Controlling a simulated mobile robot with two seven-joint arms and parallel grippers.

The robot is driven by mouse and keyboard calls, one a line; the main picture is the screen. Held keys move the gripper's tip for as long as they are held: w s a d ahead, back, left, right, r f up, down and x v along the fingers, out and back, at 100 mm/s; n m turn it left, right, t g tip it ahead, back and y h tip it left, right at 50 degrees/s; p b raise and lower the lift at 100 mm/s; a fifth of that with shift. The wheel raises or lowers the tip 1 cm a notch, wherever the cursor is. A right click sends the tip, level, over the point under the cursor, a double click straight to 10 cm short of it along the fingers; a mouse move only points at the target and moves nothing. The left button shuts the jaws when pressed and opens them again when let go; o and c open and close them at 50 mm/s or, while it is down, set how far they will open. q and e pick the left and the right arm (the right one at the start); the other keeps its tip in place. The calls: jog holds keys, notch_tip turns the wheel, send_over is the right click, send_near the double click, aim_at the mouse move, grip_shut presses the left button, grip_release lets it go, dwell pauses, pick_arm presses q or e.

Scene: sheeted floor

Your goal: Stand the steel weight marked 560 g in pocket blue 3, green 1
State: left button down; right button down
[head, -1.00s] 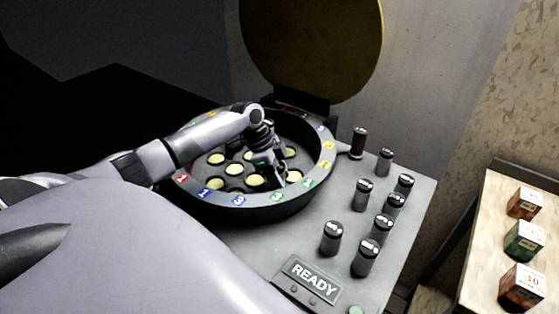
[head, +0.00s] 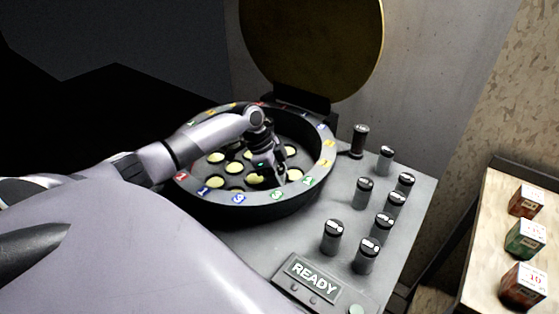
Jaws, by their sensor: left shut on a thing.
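My left gripper (head: 272,176) reaches down into the round dark tub, close over the pockets near its front right side. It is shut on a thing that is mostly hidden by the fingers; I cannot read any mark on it. The tub's rim (head: 238,199) carries coloured number tags in red, blue, green and yellow. Several pockets with pale yellow floors (head: 214,181) show in the tub. Several steel weights with dark tops, such as one at the front (head: 333,238), stand on the grey deck; their marks are too small to read. My right gripper is not in view.
The tub's round lid (head: 315,45) stands open behind it. A panel reading READY (head: 313,278) is at the deck's front. Small boxes (head: 525,238) stand on a wooden table at the right.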

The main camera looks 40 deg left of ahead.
pick_arm(q)
jog(key=shift+c, duration=2.2)
grip_release()
jog(key=shift+f, duration=0.15)
jog(key=shift+v, duration=3.65)
